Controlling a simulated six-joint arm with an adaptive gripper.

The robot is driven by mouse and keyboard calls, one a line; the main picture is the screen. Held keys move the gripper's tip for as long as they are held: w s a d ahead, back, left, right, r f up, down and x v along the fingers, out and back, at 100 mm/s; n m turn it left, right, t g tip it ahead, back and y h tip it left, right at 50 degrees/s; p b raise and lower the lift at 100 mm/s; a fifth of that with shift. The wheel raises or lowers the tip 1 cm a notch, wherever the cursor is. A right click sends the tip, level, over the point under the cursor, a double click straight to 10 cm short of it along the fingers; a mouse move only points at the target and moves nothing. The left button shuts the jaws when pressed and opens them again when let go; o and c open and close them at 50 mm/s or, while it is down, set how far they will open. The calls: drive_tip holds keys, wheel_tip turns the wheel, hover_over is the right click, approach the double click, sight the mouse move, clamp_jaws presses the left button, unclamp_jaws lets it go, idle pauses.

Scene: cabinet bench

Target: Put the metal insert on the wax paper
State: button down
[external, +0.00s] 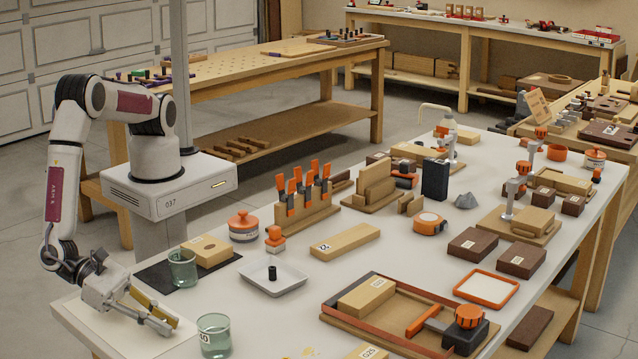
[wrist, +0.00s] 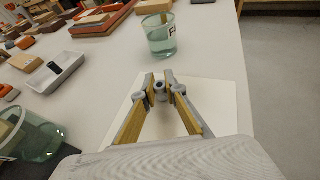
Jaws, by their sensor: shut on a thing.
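The metal insert (wrist: 160,91) is a small grey ring-ended cylinder, seen in the wrist view between my fingertips. My gripper (wrist: 160,87) is shut on it, with a tan pad on each side. The wax paper (wrist: 224,94) is a pale sheet under and around my fingertips. In the external view my gripper (external: 168,322) is low over the wax paper (external: 112,328) at the near left bench corner. The insert is not clearly visible there. I cannot tell whether it touches the paper.
A white tray (external: 274,281) holds a small black cylinder (external: 272,272). A wooden block (external: 207,251) sits on the mat. The bench edge is close.

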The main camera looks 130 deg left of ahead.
drive_tip(key=shift+f, duration=0.15)
drive_tip(key=c, duration=2.1)
unclamp_jaws()
drive_tip(key=shift+r, duration=0.2)
drive_tip(key=v, duration=1.2)
drive_tip(key=shift+r, duration=0.1)
